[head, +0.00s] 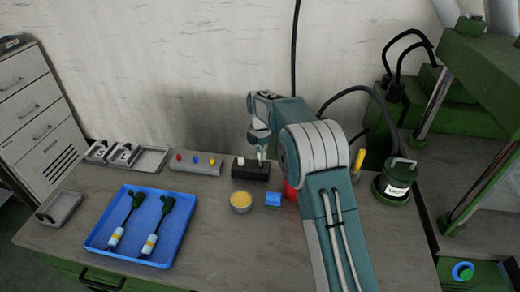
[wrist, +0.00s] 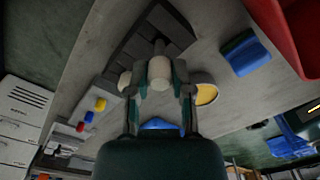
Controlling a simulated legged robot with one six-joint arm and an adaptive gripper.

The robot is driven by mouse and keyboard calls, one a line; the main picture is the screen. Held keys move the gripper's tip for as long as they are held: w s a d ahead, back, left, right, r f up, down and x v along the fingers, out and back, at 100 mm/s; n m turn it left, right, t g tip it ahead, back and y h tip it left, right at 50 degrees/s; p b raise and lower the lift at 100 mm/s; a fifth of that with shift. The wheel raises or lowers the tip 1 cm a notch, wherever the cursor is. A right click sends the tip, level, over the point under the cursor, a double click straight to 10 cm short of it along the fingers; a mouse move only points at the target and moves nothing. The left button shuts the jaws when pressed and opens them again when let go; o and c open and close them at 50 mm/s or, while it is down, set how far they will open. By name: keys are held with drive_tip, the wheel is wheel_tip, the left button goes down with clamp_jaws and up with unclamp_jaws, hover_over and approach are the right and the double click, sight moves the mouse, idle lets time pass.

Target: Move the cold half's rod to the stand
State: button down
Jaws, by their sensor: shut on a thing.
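The dark block-shaped stand (head: 246,174) sits on the bench near the wall; it also shows in the wrist view (wrist: 135,48). My gripper (head: 260,152) is over the stand's right part. In the wrist view my gripper (wrist: 161,88) has its two fingers shut on a pale rod (wrist: 160,72) with a thin dark tip pointing at the stand. A second pale rod (head: 239,160) stands at the left end of the stand, beside my gripper in the wrist view (wrist: 124,81). I cannot tell whether the held rod touches the stand or is just above it.
A yellow-filled round dish (head: 241,201) and a blue block (head: 273,199) lie in front of the stand. A red container (head: 291,191) is partly behind my arm. A blue tray (head: 178,255) holds two cabled tools. A grey peg board (head: 194,168) is left of the stand.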

sight(260, 166)
drive_tip(key=shift+f, duration=1.85)
drive_tip(key=shift+c, duration=2.2)
unclamp_jaws()
wheel_tip(260, 166, up, 12)
drive_tip(key=shift+f, duration=0.1)
